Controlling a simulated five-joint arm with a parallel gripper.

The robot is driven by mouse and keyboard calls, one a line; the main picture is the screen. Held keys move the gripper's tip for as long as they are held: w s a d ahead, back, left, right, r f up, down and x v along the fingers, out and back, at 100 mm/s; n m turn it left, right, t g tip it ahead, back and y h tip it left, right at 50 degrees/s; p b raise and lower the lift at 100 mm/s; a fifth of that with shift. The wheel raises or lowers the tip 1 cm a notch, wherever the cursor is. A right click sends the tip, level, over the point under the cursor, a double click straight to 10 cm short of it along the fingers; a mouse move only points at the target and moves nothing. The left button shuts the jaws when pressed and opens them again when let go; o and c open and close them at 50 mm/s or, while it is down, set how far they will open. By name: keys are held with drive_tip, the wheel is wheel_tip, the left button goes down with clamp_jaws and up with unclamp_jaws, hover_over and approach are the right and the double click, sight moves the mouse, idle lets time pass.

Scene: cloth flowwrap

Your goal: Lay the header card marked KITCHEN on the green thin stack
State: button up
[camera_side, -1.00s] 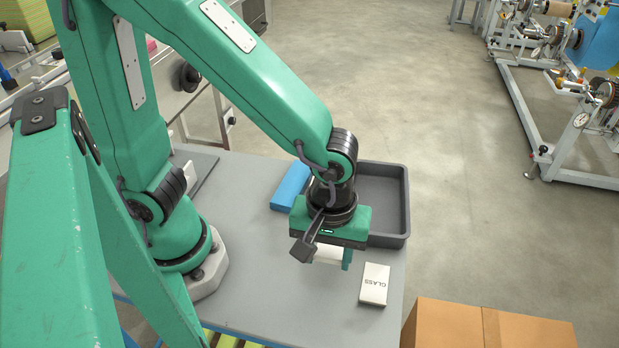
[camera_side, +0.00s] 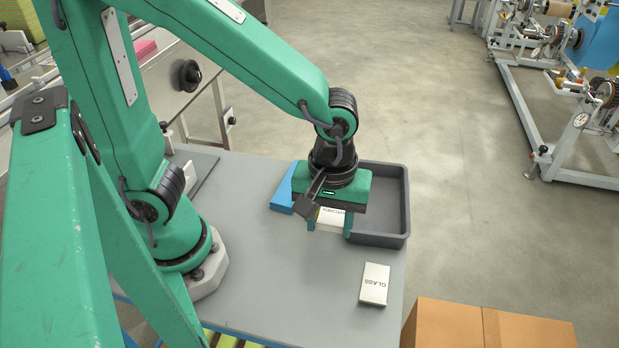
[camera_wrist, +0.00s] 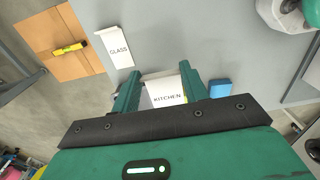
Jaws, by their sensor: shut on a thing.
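The white KITCHEN header card (camera_side: 331,217) is between the two fingers of my gripper (camera_side: 329,228), which is shut on it. The wrist view shows the card (camera_wrist: 166,96) with its lettering between the green fingers of my gripper (camera_wrist: 160,88). I see no green thin stack that I can make out in either view. A blue stack (camera_side: 287,190) lies left of my gripper in the side view, partly hidden behind it; it also shows in the wrist view (camera_wrist: 220,88).
A white GLASS card block (camera_side: 374,284) lies on the grey table (camera_side: 285,285) toward the front right. A dark grey tray (camera_side: 392,240) stands behind and right of my gripper. A cardboard box (camera_side: 480,325) is beyond the table's edge. The front middle of the table is clear.

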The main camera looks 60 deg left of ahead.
sight(323, 210)
drive_tip(key=a+r, duration=0.1)
drive_tip(key=w+a+r, duration=0.1)
drive_tip(key=a, duration=0.1)
drive_tip(key=a+r, duration=0.1)
drive_tip(key=shift+w+a+r, duration=0.2)
drive_tip(key=shift+w+a, duration=0.15)
drive_tip(key=shift+w, duration=0.05)
drive_tip(key=w+a+f, duration=0.2)
drive_tip(key=a, duration=0.1)
drive_tip(key=w+a+f, duration=0.2)
drive_tip(key=a, duration=0.1)
drive_tip(key=w+a+f, duration=0.2)
drive_tip(key=a+f, duration=0.1)
drive_tip(key=a, duration=0.1)
drive_tip(key=shift+w, duration=0.15)
drive_tip(key=shift+d+f, duration=0.1)
drive_tip(key=shift+f, duration=1.9)
drive_tip(key=shift+f, duration=0.15)
drive_tip(key=o, duration=1)
drive_tip(key=shift+c, duration=0.2)
wheel_tip(323, 210, up, 12)
drive_tip(key=shift+r, duration=0.2)
